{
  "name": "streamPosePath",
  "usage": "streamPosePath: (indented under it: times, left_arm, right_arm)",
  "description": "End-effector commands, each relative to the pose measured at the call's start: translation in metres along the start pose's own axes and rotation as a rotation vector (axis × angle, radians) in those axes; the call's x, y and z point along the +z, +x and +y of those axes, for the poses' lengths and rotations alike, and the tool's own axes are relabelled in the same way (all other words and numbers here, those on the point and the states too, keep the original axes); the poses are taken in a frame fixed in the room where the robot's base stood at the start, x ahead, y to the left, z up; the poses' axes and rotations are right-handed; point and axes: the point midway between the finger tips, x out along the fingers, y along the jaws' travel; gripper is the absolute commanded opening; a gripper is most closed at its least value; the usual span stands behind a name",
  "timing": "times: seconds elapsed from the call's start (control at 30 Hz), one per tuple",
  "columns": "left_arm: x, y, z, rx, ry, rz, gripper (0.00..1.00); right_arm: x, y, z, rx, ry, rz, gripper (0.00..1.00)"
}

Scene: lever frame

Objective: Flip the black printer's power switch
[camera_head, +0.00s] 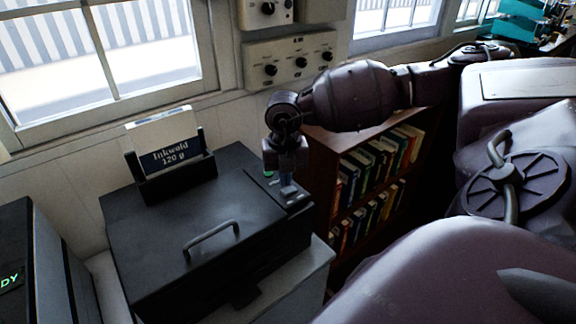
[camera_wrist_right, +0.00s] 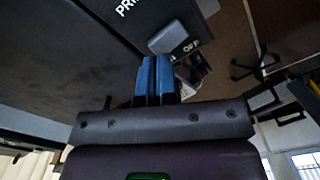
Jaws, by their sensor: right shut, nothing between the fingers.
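The black printer (camera_head: 160,245) stands in the middle of the head view, with a handle (camera_head: 211,238) on its front lid. My right gripper (camera_head: 287,190) hangs down over the panel at the printer's right back corner. In the right wrist view its blue fingers (camera_wrist_right: 157,62) are together and empty. A grey power switch (camera_wrist_right: 166,38) lies just beyond the fingertips, beside a white "OFF" label on the black surface. I cannot tell whether the fingers touch it. In the head view the gripper largely covers the switch. My left gripper is not in view.
A paper box marked "Inkwold 120 g" (camera_head: 170,152) stands in a black tray at the printer's back. A bookshelf (camera_head: 325,165) is close to the printer's right. A dark device with green letters (camera_head: 12,279) is at left. Knob boxes (camera_head: 290,59) hang on the wall.

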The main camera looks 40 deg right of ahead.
Motion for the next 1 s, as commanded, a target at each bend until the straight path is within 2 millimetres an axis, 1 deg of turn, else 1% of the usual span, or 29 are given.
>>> streamPosePath:
  times: [0.47, 1.0]
  left_arm:
    - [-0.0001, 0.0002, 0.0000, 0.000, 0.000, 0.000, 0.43]
    - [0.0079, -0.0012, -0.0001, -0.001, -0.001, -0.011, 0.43]
  right_arm:
    - [0.0000, 0.0000, 0.0000, 0.000, 0.000, 0.000, 0.00]
    - [-0.0001, 0.0045, 0.0001, 0.000, 0.000, 0.000, 0.00]
